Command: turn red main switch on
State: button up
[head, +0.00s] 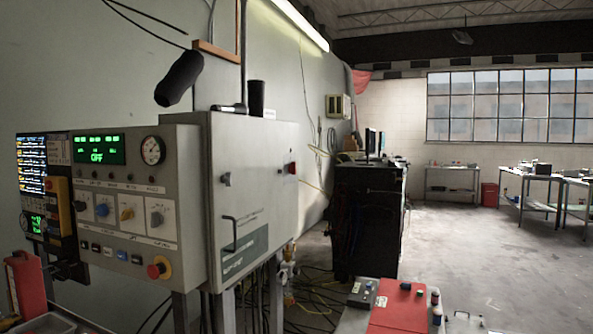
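A small red switch (292,168) sits near the right edge of the grey cabinet (262,160). It is small in the head view and I cannot tell how its knob is turned. The grey control panel (118,200) to its left has a green display (97,150) that reads OFF. A red mushroom button on a yellow base (159,267) is at the panel's lower right. My gripper is not in view.
A dark rounded object (180,78) hangs above the panel. A dark cylinder (256,98) stands on the cabinet top. A red case (398,306) lies on a low table in front. Cables cover the floor below the cabinet; the floor at right (470,250) is clear.

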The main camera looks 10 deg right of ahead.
aim_at(292, 168)
jog(key=u, duration=0.05)
jog(key=k, duration=0.65)
jog(key=z, duration=0.45)
jog(key=i, duration=1.7)
jog(key=u, duration=0.05)
